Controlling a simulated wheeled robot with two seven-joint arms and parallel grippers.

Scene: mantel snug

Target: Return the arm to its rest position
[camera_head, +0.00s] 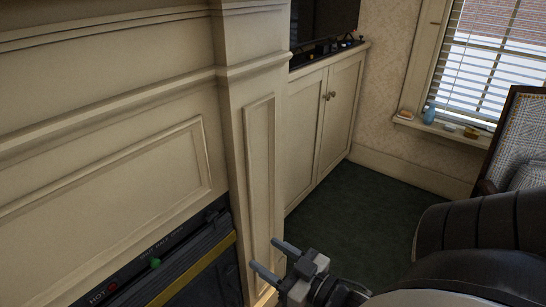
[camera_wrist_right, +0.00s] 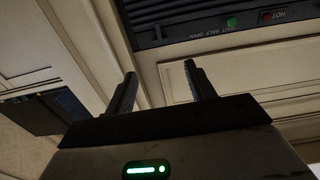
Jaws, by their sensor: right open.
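My right gripper (camera_head: 270,256) is at the bottom middle of the head view, in front of the cream mantel surround. Its two fingers are apart with nothing between them. In the right wrist view the same gripper (camera_wrist_right: 159,82) shows both fingers spread and empty, with the dark fireplace panel (camera_wrist_right: 220,22) beyond them. My right arm (camera_head: 480,255) comes in from the lower right of the head view. My left gripper is in neither view.
The fireplace panel (camera_head: 150,265) with a green knob (camera_head: 154,263) and "HOT" lettering is left of my gripper. A cream cabinet (camera_head: 310,130) stands behind. A chair (camera_head: 525,135) is at right, near a windowsill (camera_head: 445,131). Green carpet (camera_head: 350,215) between them is clear.

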